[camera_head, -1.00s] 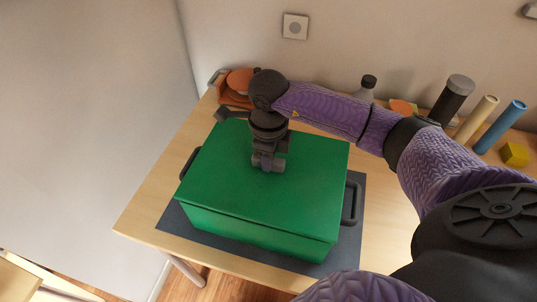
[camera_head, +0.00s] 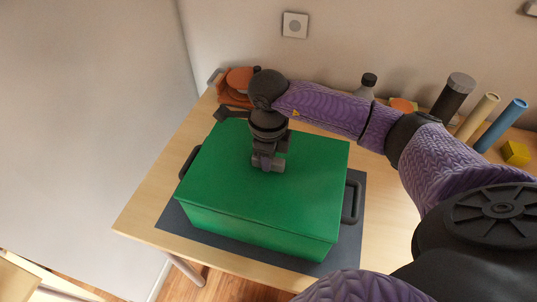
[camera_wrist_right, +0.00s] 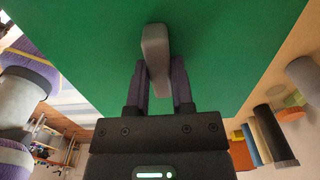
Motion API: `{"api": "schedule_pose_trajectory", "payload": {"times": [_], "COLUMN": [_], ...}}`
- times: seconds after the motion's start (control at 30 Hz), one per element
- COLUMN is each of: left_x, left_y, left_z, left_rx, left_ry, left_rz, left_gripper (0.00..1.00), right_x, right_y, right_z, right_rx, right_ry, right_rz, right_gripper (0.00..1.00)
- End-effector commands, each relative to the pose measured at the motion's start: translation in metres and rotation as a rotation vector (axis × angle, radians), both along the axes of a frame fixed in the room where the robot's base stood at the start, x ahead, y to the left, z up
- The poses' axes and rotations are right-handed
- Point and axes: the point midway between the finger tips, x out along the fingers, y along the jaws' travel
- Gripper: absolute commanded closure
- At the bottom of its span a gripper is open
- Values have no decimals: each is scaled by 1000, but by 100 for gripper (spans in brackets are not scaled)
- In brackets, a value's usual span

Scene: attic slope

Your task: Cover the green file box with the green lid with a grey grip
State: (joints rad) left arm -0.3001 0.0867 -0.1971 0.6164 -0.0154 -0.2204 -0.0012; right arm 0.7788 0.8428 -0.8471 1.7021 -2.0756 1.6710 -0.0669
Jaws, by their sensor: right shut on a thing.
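The green file box (camera_head: 255,236) stands on a dark mat on the wooden table, with dark handles at its left and right sides. The green lid (camera_head: 305,185) lies over the top of the box, and its edges look in line with the box walls. My right gripper (camera_head: 268,165) is above the middle of the lid. In the right wrist view my right gripper (camera_wrist_right: 160,85) is shut on the grey grip (camera_wrist_right: 155,50) of the lid. Whether the lid is fully seated cannot be told. My left gripper is not in view.
The dark mat (camera_head: 342,243) lies under the box. Behind stand an orange object (camera_head: 235,88), a grey bottle (camera_head: 366,88), a dark cylinder (camera_head: 453,98), a beige tube (camera_head: 476,118), a blue tube (camera_head: 501,125) and a yellow block (camera_head: 515,152). The table's left front is clear.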

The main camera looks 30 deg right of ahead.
Motion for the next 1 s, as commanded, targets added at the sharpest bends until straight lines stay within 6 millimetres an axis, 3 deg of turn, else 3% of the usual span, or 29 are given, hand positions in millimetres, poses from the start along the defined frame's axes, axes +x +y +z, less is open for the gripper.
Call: {"api": "schedule_pose_trajectory", "payload": {"times": [0.33, 1.0], "left_x": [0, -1], "left_y": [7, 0], "left_z": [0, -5], "left_rx": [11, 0], "left_ry": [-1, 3], "left_rz": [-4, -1], "left_gripper": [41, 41], "right_x": [0, 0], "right_y": [0, 0], "right_z": [-1, -6], "right_rx": [1, 1], "right_ry": [-1, -1], "right_rz": [0, 0], "right_gripper": [100, 100]}}
